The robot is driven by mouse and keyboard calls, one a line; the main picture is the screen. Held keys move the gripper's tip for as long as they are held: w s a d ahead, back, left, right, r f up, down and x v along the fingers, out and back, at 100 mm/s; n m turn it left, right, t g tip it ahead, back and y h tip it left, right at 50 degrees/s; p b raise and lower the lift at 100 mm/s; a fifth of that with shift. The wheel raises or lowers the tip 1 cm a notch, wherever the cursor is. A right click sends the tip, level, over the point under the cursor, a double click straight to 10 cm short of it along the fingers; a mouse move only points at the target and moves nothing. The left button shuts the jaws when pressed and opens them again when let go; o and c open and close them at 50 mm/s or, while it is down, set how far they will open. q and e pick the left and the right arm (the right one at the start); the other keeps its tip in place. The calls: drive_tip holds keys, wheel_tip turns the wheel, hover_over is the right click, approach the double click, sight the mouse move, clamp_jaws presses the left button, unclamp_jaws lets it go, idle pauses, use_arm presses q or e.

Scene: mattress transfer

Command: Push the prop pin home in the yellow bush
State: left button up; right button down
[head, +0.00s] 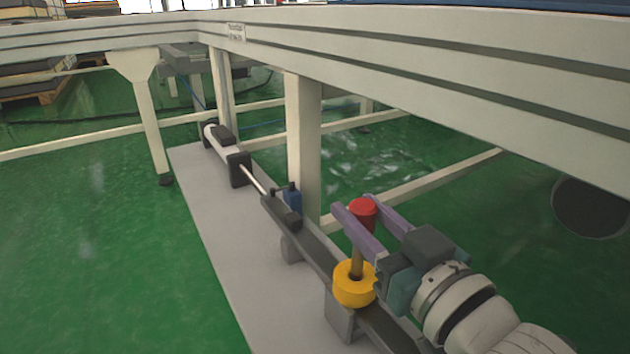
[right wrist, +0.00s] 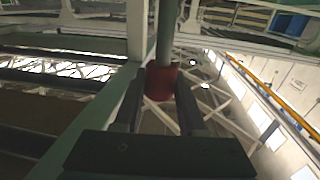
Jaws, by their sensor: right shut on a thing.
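The prop pin has a red head (head: 362,211) and a brownish shaft (head: 357,262). It stands close to upright, its lower end at the dark hole of the yellow bush (head: 352,290). A length of shaft shows between the head and the bush; how deep the tip sits is hidden. My right gripper (head: 361,217) is shut on the pin, its two purple fingers on either side of the red head. In the right wrist view the red head (right wrist: 162,82) sits between the fingers, with the grey shaft (right wrist: 166,35) running up the picture. My left gripper is not in view.
The bush sits on a dark rail (head: 322,255) above a grey plate (head: 215,240). A cream frame beam (head: 450,60) runs overhead, with a post (head: 303,140) behind the rail.

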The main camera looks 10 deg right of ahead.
sight(358, 273)
idle(0.4)
drive_tip(key=shift+f+b, duration=0.35)
drive_tip(key=shift+f, duration=0.1)
drive_tip(key=shift+f+b, duration=1.4)
drive_tip(key=shift+f, duration=0.2)
drive_tip(key=shift+c, duration=2)
unclamp_jaws()
drive_tip(key=shift+s, duration=0.15)
drive_tip(key=p+v, duration=0.4)
drive_tip(key=v, duration=0.4)
drive_tip(key=shift+s, duration=0.25)
drive_tip(key=shift+s+d, duration=0.2)
drive_tip(key=shift+s, duration=0.35)
